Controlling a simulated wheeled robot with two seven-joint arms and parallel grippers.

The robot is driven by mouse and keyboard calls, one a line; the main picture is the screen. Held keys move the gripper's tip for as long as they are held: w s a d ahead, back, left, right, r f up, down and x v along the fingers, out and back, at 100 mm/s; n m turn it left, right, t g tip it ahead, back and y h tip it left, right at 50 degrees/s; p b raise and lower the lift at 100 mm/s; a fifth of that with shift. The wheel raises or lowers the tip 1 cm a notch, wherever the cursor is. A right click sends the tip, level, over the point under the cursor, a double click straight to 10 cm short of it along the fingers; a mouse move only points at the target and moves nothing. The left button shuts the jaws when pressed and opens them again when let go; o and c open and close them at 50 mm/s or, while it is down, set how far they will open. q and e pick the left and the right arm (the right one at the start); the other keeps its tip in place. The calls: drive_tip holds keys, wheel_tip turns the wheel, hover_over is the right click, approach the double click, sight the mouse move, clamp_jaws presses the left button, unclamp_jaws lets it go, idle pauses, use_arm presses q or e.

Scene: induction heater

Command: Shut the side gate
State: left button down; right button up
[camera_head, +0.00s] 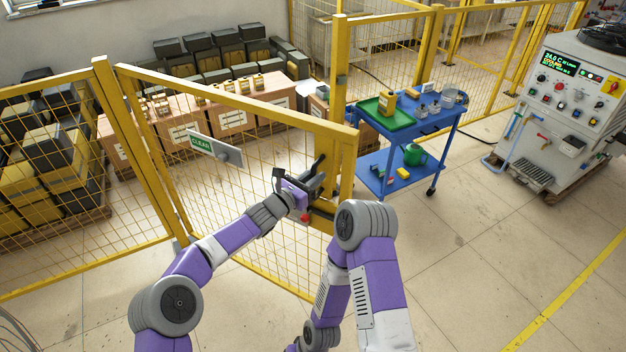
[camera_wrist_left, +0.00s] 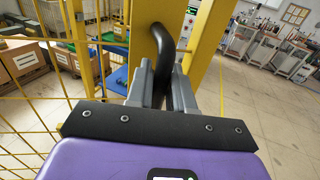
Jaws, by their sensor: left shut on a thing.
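The side gate (camera_head: 240,107) is a yellow-framed mesh panel with a green-and-white "CLEAR" sign (camera_head: 201,143). It runs from a yellow post (camera_head: 130,150) on the left toward me and to the right. Its free edge stands in front of a yellow fence post (camera_head: 338,70); I cannot tell the exact gap. My left gripper (camera_head: 316,182) is at the free edge, shut on the black gate handle. In the left wrist view the curved handle (camera_wrist_left: 165,42) rises from between the fingers (camera_wrist_left: 166,88). My right arm is folded in front; its gripper is out of sight.
A blue cart (camera_head: 425,125) with a green tray stands just beyond the gate's free edge. A control cabinet (camera_head: 565,105) is at the right. Boxes and dark-and-yellow crates (camera_head: 50,145) lie behind the mesh. The floor at lower right is clear.

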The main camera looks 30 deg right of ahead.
use_arm(q)
drive_tip(key=c, duration=1.2)
unclamp_jaws()
drive_tip(key=shift+o, duration=0.2)
drive_tip(key=shift+a, duration=0.1)
drive_tip(key=b+v, duration=0.1)
drive_tip(key=v, duration=0.6)
drive_tip(key=shift+s+b, duration=0.15)
drive_tip(key=shift+b, duration=0.15)
drive_tip(key=shift+a, duration=0.1)
